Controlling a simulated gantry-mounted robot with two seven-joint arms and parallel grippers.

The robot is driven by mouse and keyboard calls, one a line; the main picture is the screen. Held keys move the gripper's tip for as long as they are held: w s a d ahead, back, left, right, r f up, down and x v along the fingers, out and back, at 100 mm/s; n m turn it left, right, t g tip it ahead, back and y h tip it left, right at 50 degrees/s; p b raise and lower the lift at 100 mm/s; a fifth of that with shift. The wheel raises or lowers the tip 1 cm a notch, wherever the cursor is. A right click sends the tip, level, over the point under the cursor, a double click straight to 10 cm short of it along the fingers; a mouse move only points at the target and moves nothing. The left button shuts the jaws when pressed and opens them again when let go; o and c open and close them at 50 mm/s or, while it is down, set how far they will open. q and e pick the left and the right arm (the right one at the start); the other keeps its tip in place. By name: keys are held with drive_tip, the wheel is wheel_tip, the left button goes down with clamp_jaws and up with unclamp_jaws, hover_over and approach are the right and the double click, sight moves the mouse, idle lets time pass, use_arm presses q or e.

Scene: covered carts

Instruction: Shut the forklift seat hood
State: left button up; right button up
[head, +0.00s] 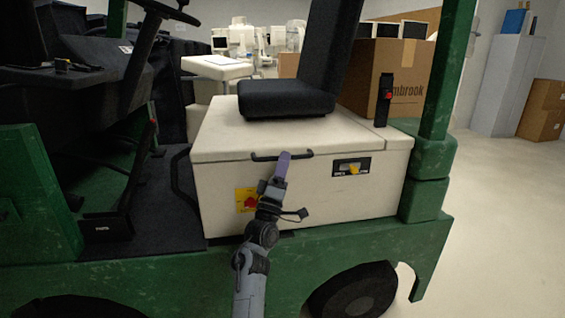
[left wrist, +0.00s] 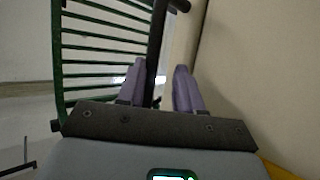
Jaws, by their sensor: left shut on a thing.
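The forklift seat hood (head: 220,138) is a cream lid with a black seat (head: 287,97) on it. It lies level on the cream box (head: 310,200), with a thin seam between them; I cannot tell if a small gap is left. A black handle (head: 262,156) runs along the hood's front edge. My left gripper (head: 284,158) is at this handle, fingers pointing up. In the left wrist view, the dark handle bar (left wrist: 156,45) passes between the fingers of my left gripper (left wrist: 160,82), which is shut on it. My right gripper is not in view.
Green posts stand either side of the seat, with the steering wheel (head: 165,10) at the left. A yellow latch (head: 353,169) and a red knob (head: 250,202) are on the box front. A cardboard box (head: 400,75) stands behind.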

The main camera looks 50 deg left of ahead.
use_arm(q)
drive_tip(key=shift+a+f, duration=0.2)
drive_tip(key=shift+f, duration=0.05)
drive_tip(key=p+v, duration=0.4)
drive_tip(key=v, duration=0.6)
drive_tip(key=shift+s+d+p, duration=0.25)
drive_tip(key=shift+p, duration=0.1)
drive_tip(key=shift+f, duration=0.1)
